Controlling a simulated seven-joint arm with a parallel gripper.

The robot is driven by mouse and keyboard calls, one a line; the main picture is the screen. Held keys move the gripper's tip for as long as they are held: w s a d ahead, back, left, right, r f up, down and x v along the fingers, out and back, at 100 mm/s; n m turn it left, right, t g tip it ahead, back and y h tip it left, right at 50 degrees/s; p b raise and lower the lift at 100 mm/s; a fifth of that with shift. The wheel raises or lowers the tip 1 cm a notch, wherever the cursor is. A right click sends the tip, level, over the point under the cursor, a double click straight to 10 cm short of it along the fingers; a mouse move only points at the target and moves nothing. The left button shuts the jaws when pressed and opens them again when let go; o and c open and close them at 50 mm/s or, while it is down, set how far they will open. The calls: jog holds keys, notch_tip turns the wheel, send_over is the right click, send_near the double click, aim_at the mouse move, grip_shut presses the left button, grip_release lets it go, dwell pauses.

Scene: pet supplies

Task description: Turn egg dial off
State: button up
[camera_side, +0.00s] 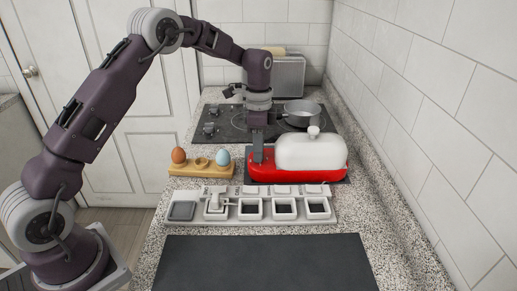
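The egg cooker has a red base (300,174) and a white domed lid (312,151) with a knob on top. It stands on a dark mat on the counter. My gripper (258,158) points down at the left end of the red base, left of the lid. Its fingertips are at or just above the base there; I cannot tell whether they touch it. No dial shows clearly; the fingers cover part of that end. Whether the fingers are open or shut is too small to tell.
A wooden egg holder (187,171) with a brown egg (179,155) and a blue egg (224,157) stands left of the cooker. A white tray (190,217) of several compartments lies in front. A pot (302,112) stands on the stove (232,130) behind. A black mat (262,262) in front is clear.

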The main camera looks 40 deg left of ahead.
jog(key=shift+n, duration=0.3)
grip_shut()
jog(key=n, duration=0.2)
jog(key=shift+n, duration=0.4)
jog(key=n, duration=0.4)
jog(key=shift+n, duration=0.3)
jog(key=n, duration=0.4)
jog(key=shift+t, duration=0.3)
jog(key=shift+s+n, duration=0.1)
jog(key=shift+n, duration=1.8)
jog(key=o, duration=0.9)
grip_release()
